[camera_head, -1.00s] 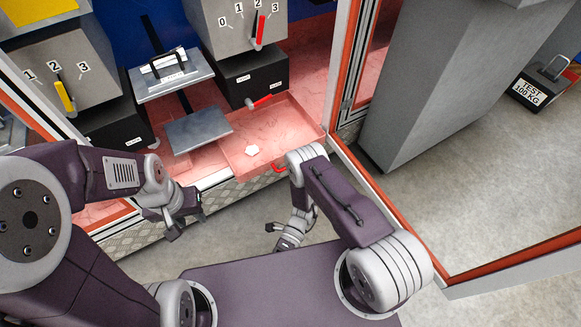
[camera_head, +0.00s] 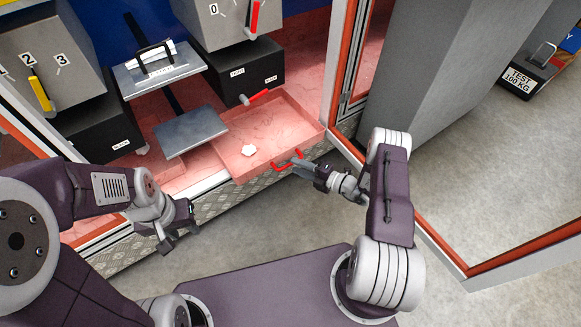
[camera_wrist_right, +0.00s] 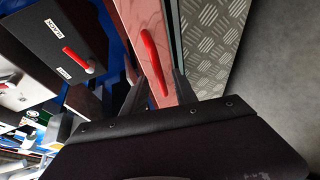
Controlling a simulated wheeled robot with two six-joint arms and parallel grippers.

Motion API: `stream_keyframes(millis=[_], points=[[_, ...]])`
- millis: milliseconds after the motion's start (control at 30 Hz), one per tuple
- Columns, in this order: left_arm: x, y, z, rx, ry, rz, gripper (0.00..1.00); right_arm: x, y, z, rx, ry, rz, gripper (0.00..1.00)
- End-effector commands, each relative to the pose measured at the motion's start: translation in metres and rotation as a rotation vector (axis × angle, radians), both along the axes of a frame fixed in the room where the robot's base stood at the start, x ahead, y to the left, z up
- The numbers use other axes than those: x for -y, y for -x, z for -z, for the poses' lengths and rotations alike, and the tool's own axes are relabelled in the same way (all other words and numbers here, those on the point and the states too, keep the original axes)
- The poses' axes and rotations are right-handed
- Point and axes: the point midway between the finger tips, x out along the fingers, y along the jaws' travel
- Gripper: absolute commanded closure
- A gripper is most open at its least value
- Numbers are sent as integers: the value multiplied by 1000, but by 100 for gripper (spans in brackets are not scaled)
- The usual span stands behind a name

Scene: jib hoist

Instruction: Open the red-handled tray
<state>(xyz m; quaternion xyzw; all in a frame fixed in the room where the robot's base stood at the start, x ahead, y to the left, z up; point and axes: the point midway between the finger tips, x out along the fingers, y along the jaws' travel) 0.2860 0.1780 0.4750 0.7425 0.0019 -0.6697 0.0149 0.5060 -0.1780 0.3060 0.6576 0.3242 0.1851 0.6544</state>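The red-handled tray (camera_head: 270,130) is a shallow, light-red open tray at the front edge of the bench, with a small white piece (camera_head: 249,151) inside. Its red handle (camera_head: 284,163) is on the front wall, and shows in the right wrist view as a red bar (camera_wrist_right: 152,55). My right gripper (camera_head: 303,167) is at the handle's right end. In the right wrist view its two fingers (camera_wrist_right: 157,92) are apart, with the handle's near end between them; contact cannot be made out. My left gripper (camera_head: 178,236) is open and empty, left of the tray, over the floor.
A black box with a red lever (camera_head: 258,97) stands behind the tray. A grey metal plate (camera_head: 190,132) is left of it. An orange-edged frame post (camera_head: 340,80) and a grey column (camera_head: 420,80) stand to the right. The floor in front is clear.

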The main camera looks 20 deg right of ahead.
Motion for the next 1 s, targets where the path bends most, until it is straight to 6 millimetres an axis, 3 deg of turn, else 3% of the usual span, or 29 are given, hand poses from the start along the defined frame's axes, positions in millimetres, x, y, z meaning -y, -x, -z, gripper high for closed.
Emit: stream_keyframes(millis=[33,133,500,633,1000], points=[[0,0,11,0,0,0,64,-8,-7,7,3,1,-5,66],[0,0,18,0,0,0,64,-18,-18,9,2,0,-3,66],[0,0,20,0,0,0,64,-25,-26,6,0,0,0,66],[0,0,20,0,0,0,64,-25,-26,6,0,0,0,99],[0,0,20,0,0,0,64,-25,-26,7,0,0,-1,100]])
